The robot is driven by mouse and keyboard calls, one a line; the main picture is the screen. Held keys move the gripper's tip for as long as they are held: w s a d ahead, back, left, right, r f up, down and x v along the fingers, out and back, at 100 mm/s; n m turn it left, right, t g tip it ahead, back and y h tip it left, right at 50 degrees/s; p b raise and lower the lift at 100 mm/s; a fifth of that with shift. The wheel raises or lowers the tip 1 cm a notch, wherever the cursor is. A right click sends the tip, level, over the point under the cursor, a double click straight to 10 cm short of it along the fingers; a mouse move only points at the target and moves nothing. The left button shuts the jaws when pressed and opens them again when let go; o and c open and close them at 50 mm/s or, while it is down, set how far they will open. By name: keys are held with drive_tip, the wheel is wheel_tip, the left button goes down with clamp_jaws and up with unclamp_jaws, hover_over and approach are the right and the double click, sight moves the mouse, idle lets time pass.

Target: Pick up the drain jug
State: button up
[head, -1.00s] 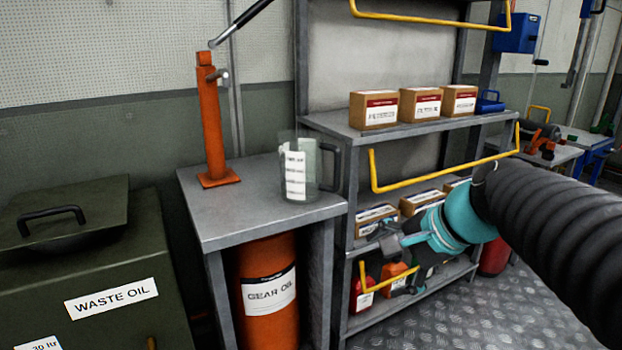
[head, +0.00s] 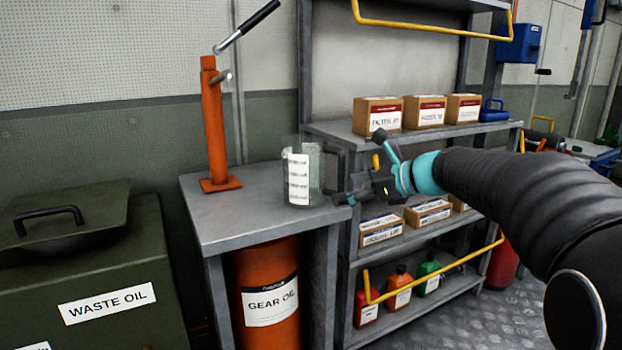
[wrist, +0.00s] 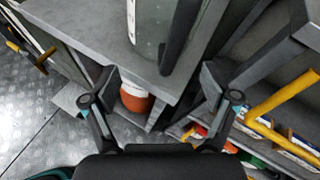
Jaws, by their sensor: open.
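The drain jug (head: 300,178) is a clear container with a white label and a dark handle on its right side. It stands upright on the grey metal bench. In the wrist view, the jug (wrist: 146,28) is at the top centre with its dark handle (wrist: 180,40) pointing toward my gripper. My gripper (head: 352,184) is just right of the handle in the head view. In the wrist view my gripper (wrist: 160,88) is open, its two fingers spread wide with nothing between them, and the handle lies ahead of the gap. I cannot tell whether any finger touches it.
The grey bench (head: 235,220) also carries an orange hand pump (head: 214,130) at left. A shelf rack with a yellow rail (head: 440,268) and boxes (head: 377,116) stands close on the right. A green waste oil bin (head: 60,265) is at left; a gear oil drum (head: 268,300) is below.

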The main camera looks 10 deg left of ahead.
sight(325, 188)
drive_tip(key=shift+b+x, duration=0.3)
drive_tip(key=shift+x, duration=3.35)
drive_tip(key=shift+w+d, duration=0.1)
drive_tip(key=shift+d, duration=0.05)
clamp_jaws()
